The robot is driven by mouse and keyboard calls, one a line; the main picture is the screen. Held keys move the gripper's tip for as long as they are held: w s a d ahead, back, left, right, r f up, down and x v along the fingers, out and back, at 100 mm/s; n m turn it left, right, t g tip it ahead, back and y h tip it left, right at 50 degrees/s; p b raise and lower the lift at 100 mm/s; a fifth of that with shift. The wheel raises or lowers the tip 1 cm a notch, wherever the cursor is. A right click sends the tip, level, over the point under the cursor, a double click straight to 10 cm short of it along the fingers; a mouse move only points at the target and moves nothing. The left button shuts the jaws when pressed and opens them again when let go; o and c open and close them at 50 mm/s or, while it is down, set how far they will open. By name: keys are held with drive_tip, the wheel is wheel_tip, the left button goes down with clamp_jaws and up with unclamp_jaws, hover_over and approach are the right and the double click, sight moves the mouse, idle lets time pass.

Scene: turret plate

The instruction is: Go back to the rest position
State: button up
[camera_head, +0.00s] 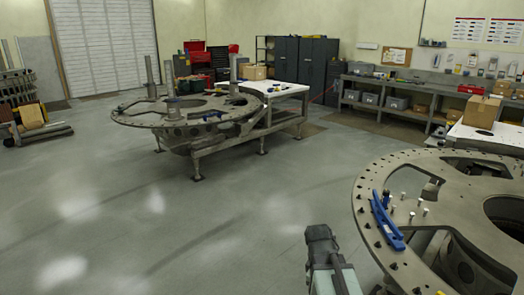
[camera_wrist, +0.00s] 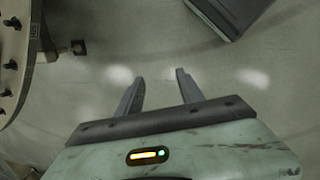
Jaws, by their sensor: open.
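My gripper (camera_wrist: 157,80) shows in the wrist view with its two dark fingers spread apart and nothing between them. Grey floor lies behind the fingers. In the head view, part of my arm rises at the bottom edge, left of the near turret plate (camera_head: 366,205); the fingers cannot be made out there. The near plate is a large grey ring with openings and a row of dark bolts along its rim. A blue curved tool (camera_head: 386,222) lies on its left rim. The plate's edge also shows at the left of the wrist view (camera_wrist: 20,50).
A second turret plate (camera_head: 135,115) stands on a metal frame at the middle left, beside a white-topped table (camera_head: 290,90). Shelving with grey bins (camera_head: 397,103) and dark cabinets (camera_head: 300,58) line the back. Open floor (camera_head: 150,220) spreads across the left and centre.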

drive_tip(key=s+a+m+y, duration=0.1)
drive_tip(key=a+m, duration=0.6)
drive_tip(key=m, duration=0.3)
drive_tip(key=shift+s+a+f+y, duration=0.25)
drive_tip(key=shift+a+y, duration=0.15)
drive_tip(key=shift+c, duration=0.8)
drive_tip(key=shift+d, duration=0.1)
